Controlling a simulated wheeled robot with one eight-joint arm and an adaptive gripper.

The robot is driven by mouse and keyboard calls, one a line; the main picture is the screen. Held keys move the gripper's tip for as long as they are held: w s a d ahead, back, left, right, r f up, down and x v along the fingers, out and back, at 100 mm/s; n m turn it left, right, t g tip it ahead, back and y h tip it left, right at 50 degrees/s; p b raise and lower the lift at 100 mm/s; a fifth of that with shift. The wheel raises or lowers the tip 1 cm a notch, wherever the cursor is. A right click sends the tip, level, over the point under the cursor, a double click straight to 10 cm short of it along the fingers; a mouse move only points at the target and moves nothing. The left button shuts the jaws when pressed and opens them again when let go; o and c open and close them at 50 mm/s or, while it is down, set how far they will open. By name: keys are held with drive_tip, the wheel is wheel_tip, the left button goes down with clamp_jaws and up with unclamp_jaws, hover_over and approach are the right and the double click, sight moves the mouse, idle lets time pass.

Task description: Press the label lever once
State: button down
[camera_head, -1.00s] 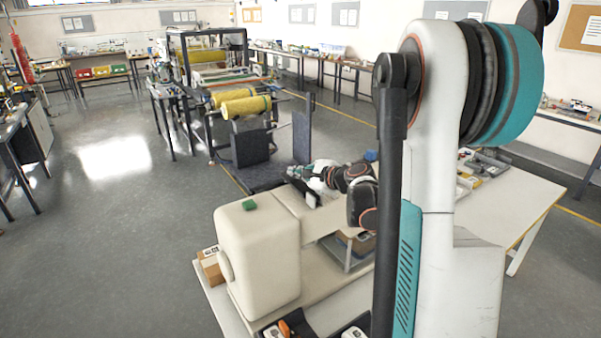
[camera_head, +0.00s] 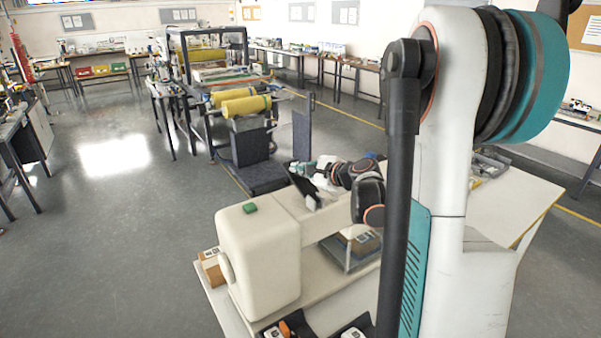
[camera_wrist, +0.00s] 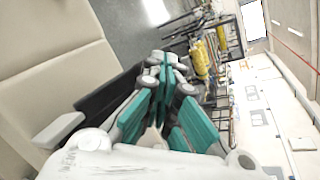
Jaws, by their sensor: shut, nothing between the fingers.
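A cream machine (camera_head: 258,262) with a bulky body, a green button (camera_head: 250,208) on top and a horizontal arm stands on the table at lower centre. A dark flat plate (camera_head: 304,186) is at the far end of that arm. It seems to be the dark panel (camera_wrist: 108,92) in the wrist view. My gripper (camera_wrist: 165,62) is shut and empty, its teal fingers together beside this panel. In the head view my gripper (camera_head: 300,169) is small and partly hidden, just beyond the plate. I cannot tell which part is the label lever, or whether anything is touched.
The pale table (camera_head: 500,215) extends to the right, with grey trays (camera_head: 490,160) at its back. A rack with yellow rolls (camera_head: 247,106) stands farther back. Open floor lies to the left.

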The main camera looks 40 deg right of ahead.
sight(306, 190)
drive_tip(key=shift+s+r+p, duration=0.35)
drive_tip(key=shift+r, duration=0.45)
drive_tip(key=r+p, duration=0.1)
drive_tip(key=s+r+p, duration=0.1)
drive_tip(key=r, duration=0.1)
drive_tip(key=s+r+p, duration=0.1)
drive_tip(key=shift+s+a+r, duration=0.1)
drive_tip(key=shift+r, duration=0.15)
idle(0.7)
